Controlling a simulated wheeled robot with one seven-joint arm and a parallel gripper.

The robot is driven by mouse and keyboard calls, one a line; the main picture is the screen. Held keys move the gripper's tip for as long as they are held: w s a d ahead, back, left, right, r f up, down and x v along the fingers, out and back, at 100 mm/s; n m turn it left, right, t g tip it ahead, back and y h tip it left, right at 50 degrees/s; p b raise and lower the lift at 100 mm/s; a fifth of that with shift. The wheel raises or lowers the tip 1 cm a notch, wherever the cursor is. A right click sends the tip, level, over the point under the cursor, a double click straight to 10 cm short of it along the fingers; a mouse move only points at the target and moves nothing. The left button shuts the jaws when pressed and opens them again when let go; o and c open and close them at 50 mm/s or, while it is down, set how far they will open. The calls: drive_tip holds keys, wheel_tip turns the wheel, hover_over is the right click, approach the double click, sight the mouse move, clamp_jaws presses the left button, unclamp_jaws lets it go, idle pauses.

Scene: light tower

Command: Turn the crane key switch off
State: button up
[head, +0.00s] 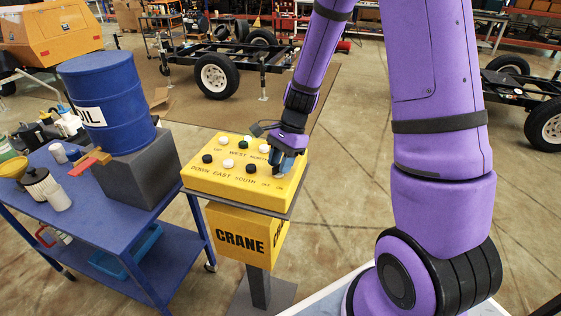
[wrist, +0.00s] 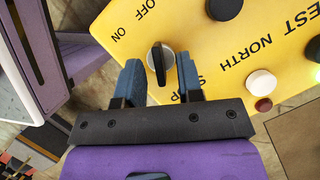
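The crane control box (head: 215,186) is yellow, with black and white buttons and printed labels. In the wrist view, its key switch (wrist: 159,62) is a round black-and-silver knob near the ON and OFF labels. Its black bar runs nearly up and down in that picture; I cannot tell which label it marks. My gripper (wrist: 158,75) is open, with one blue finger on each side of the knob and a visible gap on both sides. In the head view, my gripper (head: 284,163) is at the right end of the box, hiding the switch.
A blue cart (head: 90,215) with an oil drum (head: 108,100) stands left of the box. Open floor (head: 340,190) lies to the right.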

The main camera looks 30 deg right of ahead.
drive_tip(key=shift+c, duration=0.5)
clamp_jaws()
drive_tip(key=shift+n, duration=0.3)
drive_tip(key=n, duration=0.2)
drive_tip(key=n+g, duration=0.1)
drive_tip(key=n+g+h, duration=0.1)
drive_tip(key=n, duration=0.1)
drive_tip(key=shift+w+a+n, duration=0.1)
drive_tip(key=shift+w+n, duration=0.2)
drive_tip(key=n+h, duration=0.1)
drive_tip(key=n, duration=0.1)
drive_tip(key=n+g, duration=0.1)
drive_tip(key=n, duration=0.2)
drive_tip(key=shift+a+h, duration=0.15)
drive_tip(key=shift+h, duration=0.25)
drive_tip(key=shift+n, duration=0.4)
drive_tip(key=shift+o, duration=0.5)
unclamp_jaws()
